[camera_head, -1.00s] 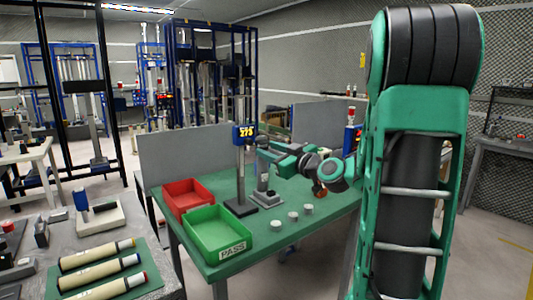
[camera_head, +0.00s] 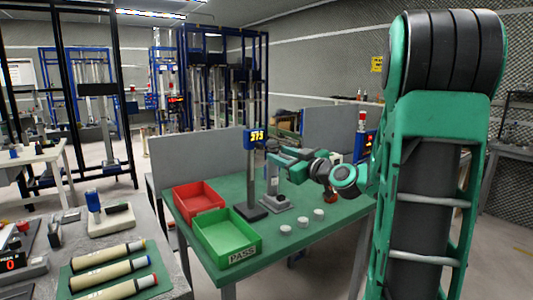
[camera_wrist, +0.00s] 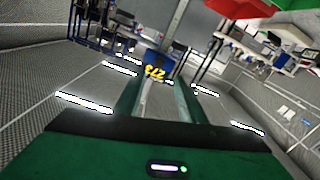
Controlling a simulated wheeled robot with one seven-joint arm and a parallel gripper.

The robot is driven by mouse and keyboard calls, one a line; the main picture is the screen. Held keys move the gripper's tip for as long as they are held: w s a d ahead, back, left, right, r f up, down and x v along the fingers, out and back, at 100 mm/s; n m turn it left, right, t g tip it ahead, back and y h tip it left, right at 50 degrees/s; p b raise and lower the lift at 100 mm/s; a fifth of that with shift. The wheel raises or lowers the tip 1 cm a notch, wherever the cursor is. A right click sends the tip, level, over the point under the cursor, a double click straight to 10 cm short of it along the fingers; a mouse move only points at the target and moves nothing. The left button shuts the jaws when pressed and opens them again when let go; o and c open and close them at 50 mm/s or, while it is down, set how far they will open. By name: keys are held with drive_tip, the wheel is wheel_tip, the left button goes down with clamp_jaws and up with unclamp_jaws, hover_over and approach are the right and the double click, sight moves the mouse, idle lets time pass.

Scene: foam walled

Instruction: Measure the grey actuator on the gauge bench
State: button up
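The gauge stand (camera_head: 255,180) has a post on a dark base and a blue display with yellow digits; it stands on the green-topped bench (camera_head: 340,208). A grey upright device (camera_head: 272,178) on a wide grey base stands just right of it; I cannot tell whether this is the grey actuator. My gripper (camera_head: 277,156) is above that device, close to the post. In the wrist view my gripper (camera_wrist: 160,105) has its fingers apart, with the blue display (camera_wrist: 157,72) beyond the gap. I see no actuator clearly held between them.
A red bin (camera_head: 198,196) and a green PASS bin (camera_head: 232,250) sit on the bench's left. Several pale pucks (camera_head: 286,229) lie at its front right. Cream cylinders (camera_head: 105,255) lie on a green mat on the left table. A grey panel (camera_head: 200,160) backs the bench.

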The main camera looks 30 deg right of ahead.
sight(261, 147)
idle(0.3)
drive_tip(key=w, duration=1)
drive_tip(key=shift+w+a, duration=0.2)
drive_tip(key=shift+w, duration=0.1)
drive_tip(key=shift+c, duration=0.6)
drive_tip(key=c, duration=0.8)
